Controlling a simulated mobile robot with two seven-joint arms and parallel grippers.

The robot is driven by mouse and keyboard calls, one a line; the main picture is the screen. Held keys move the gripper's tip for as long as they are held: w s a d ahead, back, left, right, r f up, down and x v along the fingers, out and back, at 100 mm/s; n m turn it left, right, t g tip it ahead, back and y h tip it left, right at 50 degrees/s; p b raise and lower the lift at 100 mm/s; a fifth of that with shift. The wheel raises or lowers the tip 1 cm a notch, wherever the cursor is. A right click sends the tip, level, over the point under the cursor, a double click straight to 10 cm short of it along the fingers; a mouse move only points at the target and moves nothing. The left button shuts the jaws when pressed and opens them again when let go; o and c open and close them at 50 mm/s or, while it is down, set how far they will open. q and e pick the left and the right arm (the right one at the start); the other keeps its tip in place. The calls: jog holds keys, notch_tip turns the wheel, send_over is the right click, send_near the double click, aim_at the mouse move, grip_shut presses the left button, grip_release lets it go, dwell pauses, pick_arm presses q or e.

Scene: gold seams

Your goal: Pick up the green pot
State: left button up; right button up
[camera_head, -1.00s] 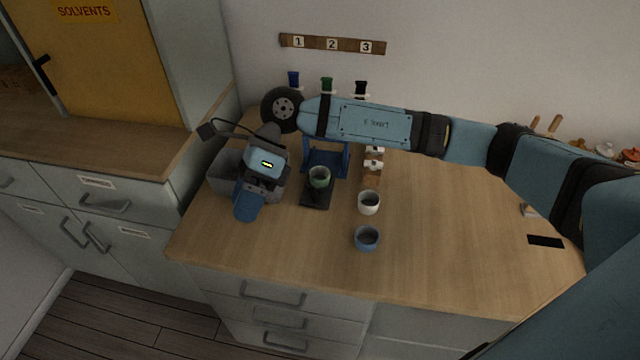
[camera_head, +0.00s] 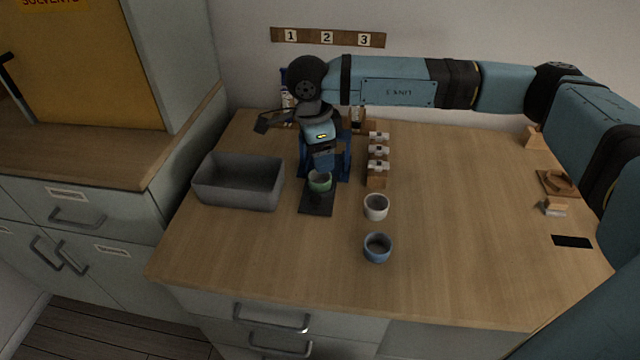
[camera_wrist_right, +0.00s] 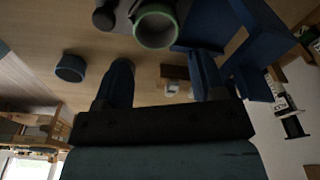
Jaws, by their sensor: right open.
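The green pot (camera_head: 319,182) stands upright on a dark flat base (camera_head: 316,205) in front of a blue frame (camera_head: 345,162). In the right wrist view the green pot (camera_wrist_right: 155,25) shows at the top, its round mouth visible. My right gripper (camera_head: 324,164) is just behind and above the pot in the head view. The wrist view shows its two blue fingers (camera_wrist_right: 160,72) spread apart with nothing held, and the pot lies beyond the fingertips. My left gripper is in neither view.
A white pot (camera_head: 376,208) and a blue pot (camera_head: 377,248) stand to the right. A grey bin (camera_head: 208,187) is to the left. A wooden rack (camera_head: 377,178) with white-topped items stands right of the frame. The right side of the counter is largely clear.

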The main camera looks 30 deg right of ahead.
aim_at(320, 182)
notch_tip(320, 182, down, 5)
jog(key=shift+s+a+f+b, duration=0.15)
jog(key=shift+f+b, duration=0.05)
jog(key=shift+b, duration=0.2)
jog(key=shift+f, duration=0.4)
jog(key=c, duration=0.7)
